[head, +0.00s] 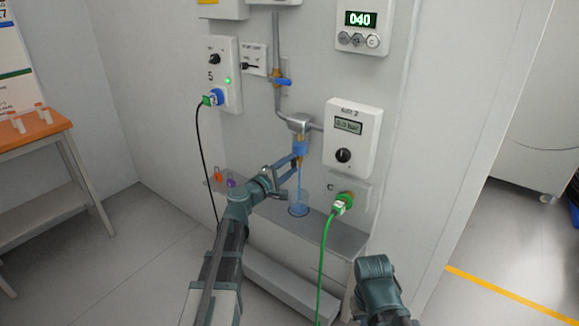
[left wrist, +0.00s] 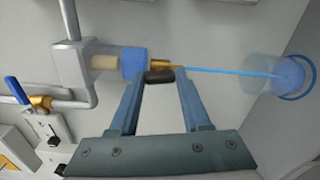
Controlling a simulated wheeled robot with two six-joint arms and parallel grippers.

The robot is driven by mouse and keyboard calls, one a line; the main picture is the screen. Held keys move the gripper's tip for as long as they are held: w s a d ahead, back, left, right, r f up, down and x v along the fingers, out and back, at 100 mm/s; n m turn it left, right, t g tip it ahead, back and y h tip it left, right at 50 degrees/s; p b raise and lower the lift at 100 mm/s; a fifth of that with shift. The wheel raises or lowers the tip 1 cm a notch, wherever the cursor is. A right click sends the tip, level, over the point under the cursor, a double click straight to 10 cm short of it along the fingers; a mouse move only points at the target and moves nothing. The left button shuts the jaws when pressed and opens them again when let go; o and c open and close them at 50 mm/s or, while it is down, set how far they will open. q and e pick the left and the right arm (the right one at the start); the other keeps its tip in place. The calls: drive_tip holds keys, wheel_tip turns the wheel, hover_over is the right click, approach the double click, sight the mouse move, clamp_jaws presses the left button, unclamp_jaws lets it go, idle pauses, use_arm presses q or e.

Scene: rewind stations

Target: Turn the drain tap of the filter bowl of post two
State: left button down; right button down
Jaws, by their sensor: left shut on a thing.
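The filter bowl (head: 299,146) hangs under a grey pipe head on the wall panel. In the left wrist view its clear blue bowl (left wrist: 133,63) ends in a brass drain tap (left wrist: 166,66) with a black handle (left wrist: 158,77). My left gripper (left wrist: 162,76) is shut on that handle, one finger on either side. In the head view my left gripper (head: 297,163) reaches the tap from the lower left and partly hides it. A thin blue stream (left wrist: 225,71) runs from the tap into a clear blue cup (head: 299,204). My right gripper's fingers are not in view.
The cup stands on a grey ledge (head: 345,236), beside a green plug (head: 342,203) with a hanging cable. A control box (head: 351,140) with display and knob is right of the bowl. A blue-handled valve (head: 282,82) sits above. An orange-topped bench (head: 35,132) stands left.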

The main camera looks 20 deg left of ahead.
use_arm(q)
drive_tip(key=shift+s+m, duration=0.1)
drive_tip(key=shift+m, duration=0.5)
drive_tip(key=shift+c, duration=1.8)
unclamp_jaws()
drive_tip(key=v, duration=1.3)
drive_tip(key=shift+s, duration=0.35)
drive_tip(key=shift+a, duration=0.1)
